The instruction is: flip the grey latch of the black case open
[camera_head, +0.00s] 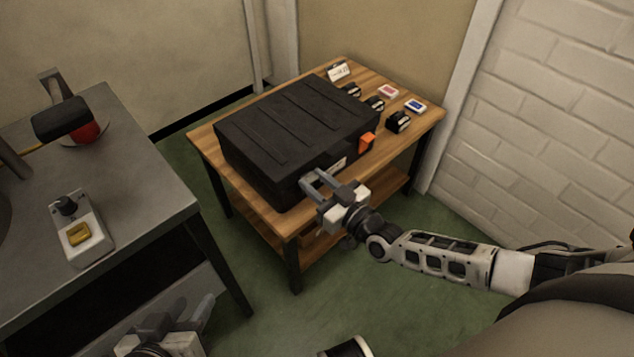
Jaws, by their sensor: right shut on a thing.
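The black case (290,125) lies closed on a wooden table, its front side facing the lower right. My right gripper (316,181) is at that front side, left of a small pale label (339,163). It is shut on the grey latch, which is mostly hidden by the fingers. An orange latch (367,142) is on the same side, further right. My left gripper (194,312) is low at the bottom left, away from the case and partly cut off by the frame; its jaw opening is unclear.
A grey bench (140,190) with a control box (80,230) stands left. A brick wall is at right.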

